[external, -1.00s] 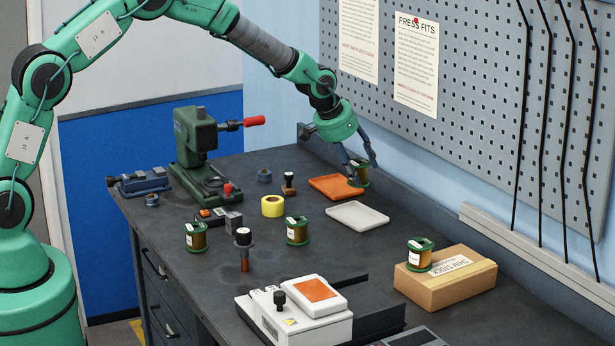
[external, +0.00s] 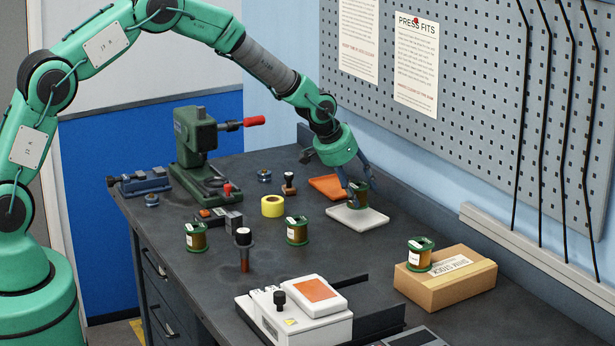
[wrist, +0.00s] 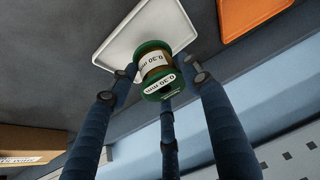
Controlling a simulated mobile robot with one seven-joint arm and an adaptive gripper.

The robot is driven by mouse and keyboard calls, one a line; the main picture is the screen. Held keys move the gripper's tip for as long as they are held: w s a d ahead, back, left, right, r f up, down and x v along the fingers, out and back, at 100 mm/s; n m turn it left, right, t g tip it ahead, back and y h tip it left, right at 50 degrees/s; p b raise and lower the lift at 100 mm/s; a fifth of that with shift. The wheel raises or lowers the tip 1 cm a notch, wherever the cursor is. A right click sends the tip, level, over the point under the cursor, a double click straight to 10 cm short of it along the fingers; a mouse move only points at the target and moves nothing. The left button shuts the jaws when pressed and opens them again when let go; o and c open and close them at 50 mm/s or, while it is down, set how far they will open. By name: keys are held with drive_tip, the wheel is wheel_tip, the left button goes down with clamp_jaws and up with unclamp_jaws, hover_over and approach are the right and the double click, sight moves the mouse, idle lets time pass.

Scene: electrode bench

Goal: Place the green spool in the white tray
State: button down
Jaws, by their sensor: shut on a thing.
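A green spool (external: 361,195) with copper-coloured winding and a white label is between the fingers of my gripper (external: 357,190). The gripper is shut on it. The spool is over the white tray (external: 343,219), near its far side; I cannot tell whether it touches the tray floor. In the wrist view the spool (wrist: 155,72) sits between the blue fingers, with its label reading 0.30 mm, and the white tray (wrist: 120,38) lies behind it. Other green spools stand on the bench (external: 297,231), at its left (external: 196,238) and on the cardboard box (external: 420,255).
The orange tray (external: 326,187) lies just behind the white tray. A yellow tape roll (external: 272,206) and a stamp (external: 289,183) are to the left. The cardboard box (external: 450,285) and a white device (external: 290,318) stand in front. The pegboard wall rises at the right.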

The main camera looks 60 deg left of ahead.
drive_tip(key=shift+w+f, duration=0.1)
drive_tip(key=shift+f, duration=1.45)
drive_tip(key=c, duration=0.8)
unclamp_jaws()
drive_tip(key=shift+f, duration=0.2)
drive_tip(key=shift+c, duration=0.2)
drive_tip(key=shift+r, duration=0.15)
drive_tip(key=p+v, duration=0.1)
drive_tip(key=v, duration=1.1)
